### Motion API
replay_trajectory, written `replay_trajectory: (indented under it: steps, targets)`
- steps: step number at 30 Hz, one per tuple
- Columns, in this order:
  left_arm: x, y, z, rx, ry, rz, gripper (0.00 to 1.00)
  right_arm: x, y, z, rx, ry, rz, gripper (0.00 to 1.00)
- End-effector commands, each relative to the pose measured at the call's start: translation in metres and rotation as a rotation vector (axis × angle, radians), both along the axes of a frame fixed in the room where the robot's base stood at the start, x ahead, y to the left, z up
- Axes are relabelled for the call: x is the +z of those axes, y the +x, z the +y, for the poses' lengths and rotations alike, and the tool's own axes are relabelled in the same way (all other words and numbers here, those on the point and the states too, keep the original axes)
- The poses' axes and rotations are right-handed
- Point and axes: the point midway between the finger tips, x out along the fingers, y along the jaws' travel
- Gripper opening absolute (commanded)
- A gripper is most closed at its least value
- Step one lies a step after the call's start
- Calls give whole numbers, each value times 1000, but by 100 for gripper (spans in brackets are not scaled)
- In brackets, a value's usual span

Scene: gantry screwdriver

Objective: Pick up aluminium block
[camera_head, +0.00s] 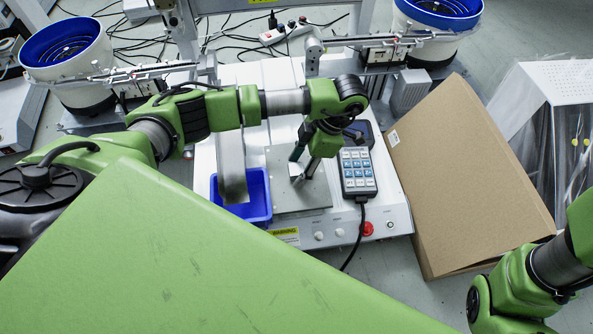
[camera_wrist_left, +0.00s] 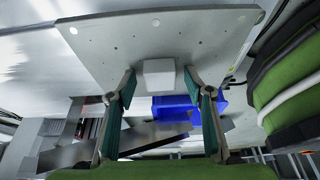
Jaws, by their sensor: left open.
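The aluminium block (camera_wrist_left: 158,73) is a small pale grey block on a flat metal plate (camera_wrist_left: 100,43) in the left wrist view. My left gripper (camera_wrist_left: 160,84) is open, with one teal-padded finger on each side of the block. The fingertips are close to its sides, and gaps show between them and the block. In the head view my left gripper (camera_head: 300,170) points down over the plate (camera_head: 305,197) and largely hides the block. My right arm shows at the right edge; its gripper is out of view.
A blue bin (camera_head: 258,205) stands just left of the plate, below a metal chute (camera_head: 231,168). A keypad (camera_head: 357,172) with a cable lies to the right. A cardboard box (camera_head: 465,175) leans further right. Feeder bowls (camera_head: 66,48) stand behind.

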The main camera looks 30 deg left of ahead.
Motion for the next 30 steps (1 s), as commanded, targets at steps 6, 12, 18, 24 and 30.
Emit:
replay_trajectory:
  steps: [6,12,18,24,30]
  targets:
    - [0,0,0,0,0,0,45,1,0,0,0,0,0,0]
    - [0,0,0,0,0,0,4,0,0,0,0,0,0,0]
    - [0,0,0,0,0,0,4,0,0,0,0,0,0,0]
    - [5,0,0,0,0,-1,4,3,0,0,1,0,-2,0]
    - [26,1,0,0,-1,-2,4,2,17,-1,1,2,46,0]
